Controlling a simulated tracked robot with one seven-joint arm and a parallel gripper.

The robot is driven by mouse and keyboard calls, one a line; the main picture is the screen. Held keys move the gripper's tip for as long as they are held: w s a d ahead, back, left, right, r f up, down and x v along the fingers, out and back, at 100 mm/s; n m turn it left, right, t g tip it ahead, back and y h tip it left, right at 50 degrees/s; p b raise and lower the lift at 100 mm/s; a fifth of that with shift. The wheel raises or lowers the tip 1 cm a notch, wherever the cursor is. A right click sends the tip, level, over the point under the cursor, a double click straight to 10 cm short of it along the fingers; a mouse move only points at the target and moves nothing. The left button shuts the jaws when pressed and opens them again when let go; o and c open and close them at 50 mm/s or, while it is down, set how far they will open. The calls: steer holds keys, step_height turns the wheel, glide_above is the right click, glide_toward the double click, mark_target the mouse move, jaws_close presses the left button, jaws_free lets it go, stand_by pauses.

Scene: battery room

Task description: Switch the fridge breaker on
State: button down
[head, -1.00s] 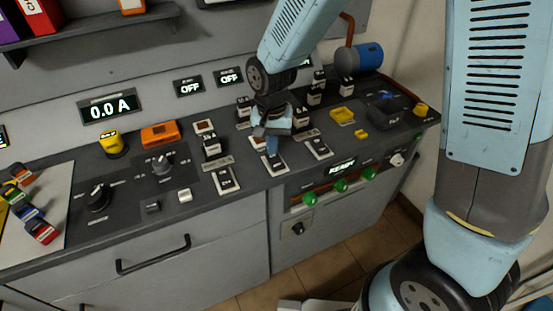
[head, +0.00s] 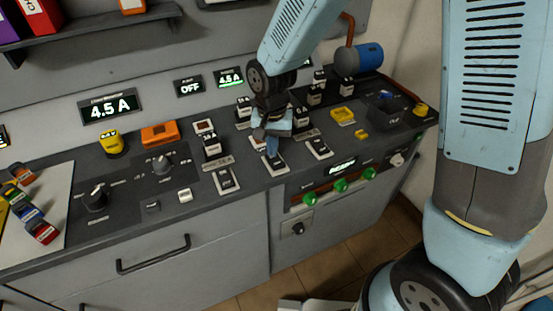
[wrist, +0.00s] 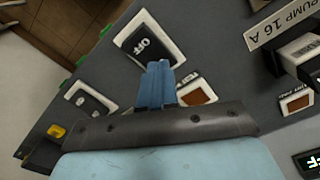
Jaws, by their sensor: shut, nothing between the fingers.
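My gripper (head: 271,147) is shut and empty, pointing down at the middle of three white-framed rocker switches on the sloping dark panel. This middle rocker (head: 275,163) is partly hidden by the fingers in the head view. In the wrist view, the blue fingertips (wrist: 158,68) are at the near edge of that rocker (wrist: 146,46), which bears a light marking. I cannot tell whether they touch. No fridge label is readable. The big display (head: 110,106) and a small display (head: 229,78) read 4.5 A; another small display (head: 188,87) reads OFF.
Similar rockers lie left (head: 226,180) and right (head: 318,148). Black breaker blocks (head: 211,143) stand behind them. Green knobs (head: 341,185) line the lower front. A yellow button (head: 112,144) stands left.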

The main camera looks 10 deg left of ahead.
step_height(320, 180, up, 7)
steer(key=shift+f, duration=0.2)
stand_by(0.6)
stand_by(0.5)
steer(key=d+r+t, duration=0.3)
steer(key=d+r, duration=1.1)
steer(key=d, duration=0.4)
steer(key=s+d+r+t, duration=0.1)
steer(key=s+d+r, duration=0.1)
steer(key=s+d, duration=0.3)
steer(key=s+d+r+t, duration=0.1)
steer(key=s+d+r, duration=0.2)
steer(key=s+d, duration=0.3)
steer(key=shift+d+r+t, duration=0.25)
steer(key=shift+d+t, duration=0.05)
steer(key=shift+d, duration=0.6)
